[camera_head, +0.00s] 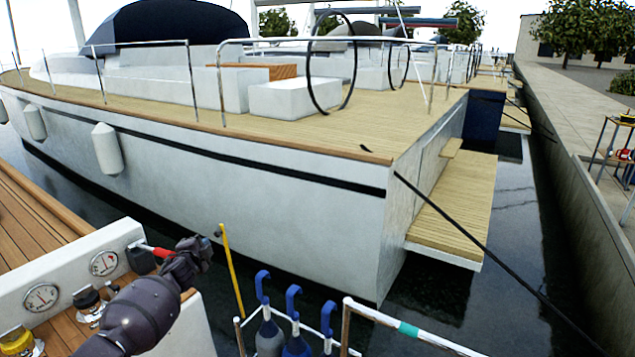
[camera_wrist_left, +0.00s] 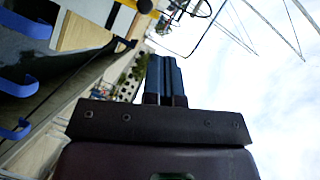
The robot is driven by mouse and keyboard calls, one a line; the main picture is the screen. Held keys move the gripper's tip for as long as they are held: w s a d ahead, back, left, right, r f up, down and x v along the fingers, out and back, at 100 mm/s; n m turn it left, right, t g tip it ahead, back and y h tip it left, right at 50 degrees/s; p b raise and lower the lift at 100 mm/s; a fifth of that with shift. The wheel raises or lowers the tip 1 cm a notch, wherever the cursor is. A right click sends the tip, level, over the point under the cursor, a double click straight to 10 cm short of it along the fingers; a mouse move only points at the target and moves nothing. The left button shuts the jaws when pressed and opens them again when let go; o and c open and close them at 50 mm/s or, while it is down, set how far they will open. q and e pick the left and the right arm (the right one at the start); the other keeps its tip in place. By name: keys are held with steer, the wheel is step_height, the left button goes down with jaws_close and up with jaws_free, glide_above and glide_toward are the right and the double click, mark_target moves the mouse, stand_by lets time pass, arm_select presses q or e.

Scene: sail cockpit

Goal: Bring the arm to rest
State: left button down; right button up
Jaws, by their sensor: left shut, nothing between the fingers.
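My left arm comes in from the lower left in the head view. Its gripper (camera_head: 205,246) is over the cockpit edge, beside a panel with round gauges (camera_head: 41,297). In the left wrist view the two fingers (camera_wrist_left: 166,78) lie side by side, shut, with nothing between them. A red-handled lever (camera_head: 156,251) on a dark block stands on the panel, just left of the gripper in the picture; whether they touch is unclear. My right gripper is in neither view.
A yellow rod (camera_head: 231,270) stands right of the gripper. Blue-hooked bottle-like items (camera_head: 294,322) hang near a metal rail (camera_head: 405,328). A black and a yellow-capped fitting (camera_head: 17,338) sit by the panel. A white sailboat (camera_head: 240,180) lies beyond dark water.

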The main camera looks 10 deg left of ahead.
arm_select(q)
steer(key=d+r+n, duration=0.2)
steer(key=d+r, duration=0.3)
steer(key=d, duration=0.1)
steer(key=s+d+f+n+h, duration=0.3)
steer(key=s+d+f, duration=0.1)
steer(key=s+d, duration=0.45)
steer(key=s+d+f+n+g, duration=0.1)
steer(key=s+f, duration=0.4)
steer(key=s, duration=0.6)
steer(key=s+d+f+n+g, duration=0.1)
steer(key=s+f, duration=0.4)
steer(key=s, duration=0.7)
steer(key=s+d+f+n+g, duration=0.2)
steer(key=s+d+f+n, duration=0.1)
steer(key=s, duration=0.9)
step_height(320, 180, down, 2)
steer(key=shift+s+f+n, duration=0.15)
steer(key=shift+s+n, duration=0.05)
steer(key=shift+n, duration=0.6)
